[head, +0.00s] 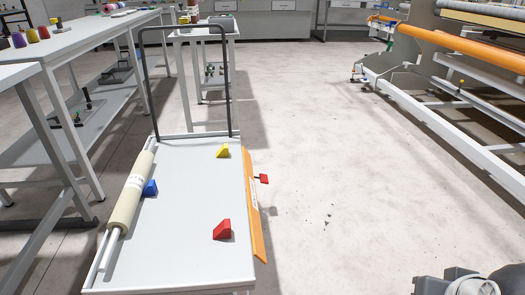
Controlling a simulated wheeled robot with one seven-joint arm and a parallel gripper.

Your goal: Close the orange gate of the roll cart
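The roll cart (180,215) stands in the middle left, with a pale flat deck and a dark hoop handle at its far end. The orange gate (253,208) runs along the deck's right edge. It leans outward and down from the deck, so that side is open. A red knob (264,179) sticks out to the right from the gate. A cream roll (131,190) with a white band lies along the deck's left side. My gripper is not in view; only a grey part of my arm shows at the bottom right corner.
Yellow (223,151), blue (150,188) and red (222,230) wedges sit on the deck. A long workbench (75,50) stands at left and a small table (205,31) behind the cart. The quilting gantry (450,90) is at right. The floor right of the cart is clear.

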